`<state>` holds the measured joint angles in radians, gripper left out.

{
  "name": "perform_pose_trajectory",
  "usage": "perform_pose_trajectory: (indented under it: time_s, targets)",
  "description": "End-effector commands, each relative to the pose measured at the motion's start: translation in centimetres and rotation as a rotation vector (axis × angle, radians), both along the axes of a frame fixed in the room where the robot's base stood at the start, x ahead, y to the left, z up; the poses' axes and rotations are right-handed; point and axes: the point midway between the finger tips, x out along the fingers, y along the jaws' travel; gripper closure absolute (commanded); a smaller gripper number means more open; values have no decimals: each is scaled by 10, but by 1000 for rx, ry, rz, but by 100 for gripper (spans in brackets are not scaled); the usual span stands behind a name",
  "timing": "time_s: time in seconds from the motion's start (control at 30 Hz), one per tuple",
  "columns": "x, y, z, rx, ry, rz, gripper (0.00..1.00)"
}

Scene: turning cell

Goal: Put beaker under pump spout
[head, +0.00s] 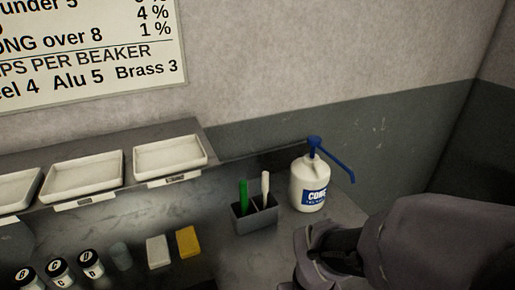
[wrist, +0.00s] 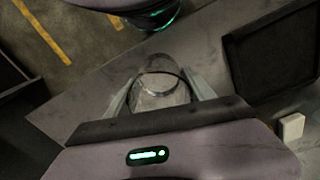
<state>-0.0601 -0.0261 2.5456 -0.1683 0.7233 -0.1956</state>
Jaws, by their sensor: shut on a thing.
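The pump bottle (head: 311,182) is white with a blue label and stands at the back right of the bench in the head view. Its blue spout (head: 340,166) points right and down. In the wrist view a clear beaker (wrist: 160,88) sits between the two fingers of my gripper (wrist: 160,92), which is shut on it. My arm covers the lower right of the head view and hides the gripper and beaker there. The pump bottle does not show in the wrist view.
A grey holder (head: 254,216) with green and white pens stands left of the bottle. White trays (head: 170,155) line a raised shelf. Yellow (head: 187,241) and white blocks (head: 157,251) and black-lidded jars (head: 90,264) are front left. A dark tray (wrist: 275,58) is at right in the wrist view.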

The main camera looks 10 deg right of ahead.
Motion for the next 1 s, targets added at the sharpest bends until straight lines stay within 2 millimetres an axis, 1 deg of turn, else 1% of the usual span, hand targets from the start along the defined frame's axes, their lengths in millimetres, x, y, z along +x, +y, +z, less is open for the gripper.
perform_pose_trajectory:
  time_s: [0.03,0.17,0.23,0.37,0.5,0.6,0.7,0.87,1.0]
  targets:
    - [2,-1,7,0,5,-1,87]
    - [12,-2,1,0,1,-2,87]
    - [24,-4,-5,0,-1,-3,87]
    - [46,-7,-8,0,-1,-3,87]
    - [76,-11,-11,0,-1,-2,87]
    - [95,-14,-13,0,-1,-3,87]
    - [105,-15,-12,0,-2,-2,87]
    - [116,-17,-14,0,-1,-2,87]
    - [114,-17,-37,0,1,-2,87]
